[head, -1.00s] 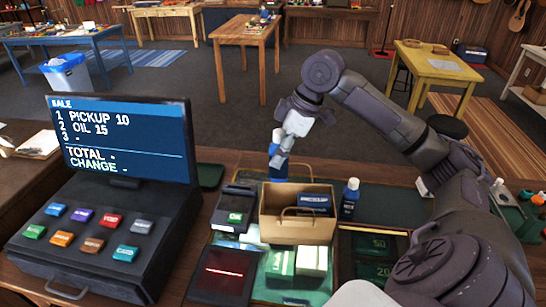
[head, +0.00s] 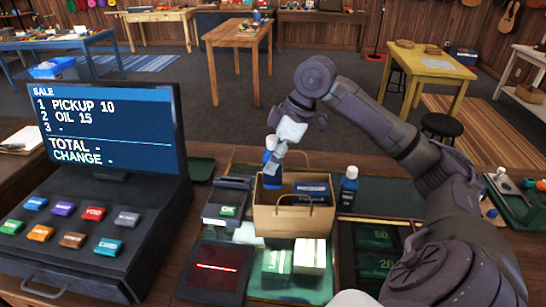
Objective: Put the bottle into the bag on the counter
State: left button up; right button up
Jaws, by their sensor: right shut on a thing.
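The paper bag (head: 292,221) stands open on the counter, brown with looped handles. My right gripper (head: 272,154) is shut on a blue bottle (head: 271,172) and holds it upright at the bag's back left corner. The bottle's lower end overlaps the bag's opening; I cannot tell how deep it is. A dark blue box (head: 311,191) shows inside the bag. A second dark blue bottle (head: 348,189) with a pale cap stands on the counter just right of the bag. My left gripper is out of view.
A sale register (head: 108,128) stands at left, its screen listing pickup 10 and oil 15. A card terminal (head: 227,204) and a scanner with a red line (head: 215,268) sit left of the bag. Small boxes (head: 277,263) stand in front. A cash tray (head: 378,238) lies at right.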

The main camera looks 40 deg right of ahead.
aim_at(273, 184)
jog(key=shift+f+b, duration=0.7)
jog(key=shift+f, duration=0.6)
jog(key=shift+f+b, duration=1.5)
jog(key=shift+f, duration=1.15)
jog(key=o, duration=1.3)
jog(key=shift+o, duration=0.2)
jog(key=v, duration=1.2)
jog(key=shift+w+a, duration=0.1)
